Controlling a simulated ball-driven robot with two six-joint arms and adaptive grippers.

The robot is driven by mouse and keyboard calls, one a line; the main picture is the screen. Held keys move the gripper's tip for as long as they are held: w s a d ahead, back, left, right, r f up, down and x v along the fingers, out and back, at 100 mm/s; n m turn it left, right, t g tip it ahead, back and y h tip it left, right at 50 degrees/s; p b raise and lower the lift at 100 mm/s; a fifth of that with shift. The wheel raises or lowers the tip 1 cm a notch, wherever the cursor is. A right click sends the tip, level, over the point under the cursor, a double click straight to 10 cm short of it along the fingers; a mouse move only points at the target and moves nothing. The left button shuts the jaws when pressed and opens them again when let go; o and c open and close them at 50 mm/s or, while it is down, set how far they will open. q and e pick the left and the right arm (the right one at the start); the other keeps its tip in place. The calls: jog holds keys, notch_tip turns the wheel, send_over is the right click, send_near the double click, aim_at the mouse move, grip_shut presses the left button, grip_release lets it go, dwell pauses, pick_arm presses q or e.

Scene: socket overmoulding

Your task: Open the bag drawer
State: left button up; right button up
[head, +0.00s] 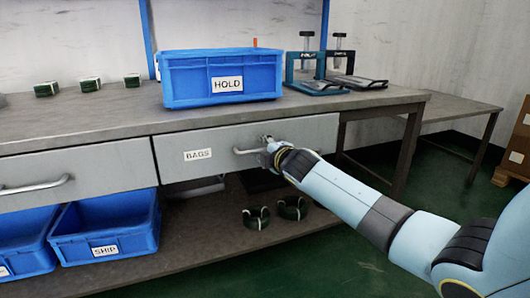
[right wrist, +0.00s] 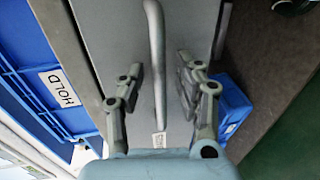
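The bag drawer (head: 215,142) is a grey front marked BAGS under the workbench, and it looks closed, level with the drawer beside it. Its bar handle (head: 246,151) is partly hidden by my right gripper (head: 270,142), which is at the handle's right part. In the right wrist view the handle (right wrist: 157,50) runs between the two fingers of my right gripper (right wrist: 160,68). The fingers are apart, with a gap showing on each side of the bar. My left gripper is not in view.
A blue HOLD bin (head: 190,82) stands on the workbench (head: 120,112) above the drawer. Blue bins, one marked SHIP (head: 130,225), and dark green coils (head: 256,218) sit on the shelf below. Teal press stands (head: 312,78) are at the bench's right end. Green floor is open at right.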

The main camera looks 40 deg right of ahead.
grip_shut()
dwell(0.6)
